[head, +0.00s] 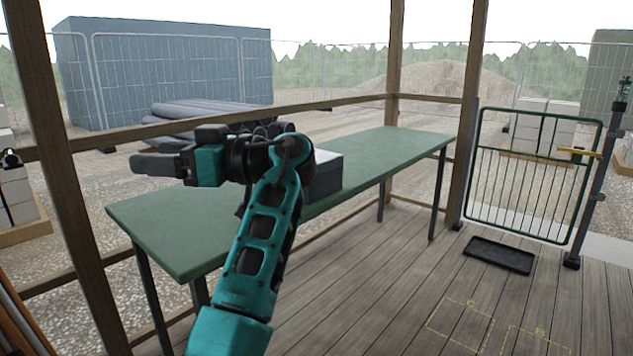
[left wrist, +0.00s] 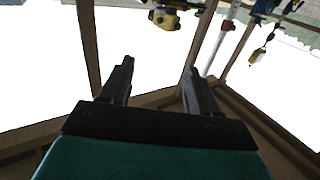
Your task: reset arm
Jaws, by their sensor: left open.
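My left arm (head: 262,230) rises from the bottom of the head view and bends at the wrist above the green table. My left gripper (head: 152,163) points left, over the table's left part, with nothing seen in it. In the left wrist view the left gripper (left wrist: 157,80) shows two dark fingers standing apart with an empty gap between them. My right gripper is in neither view.
The green table (head: 395,150) stands along the wooden railing. A grey-and-white box (head: 324,178) on it is partly hidden behind my arm. A black tray (head: 499,255) lies on the plank floor before a green gate (head: 530,172).

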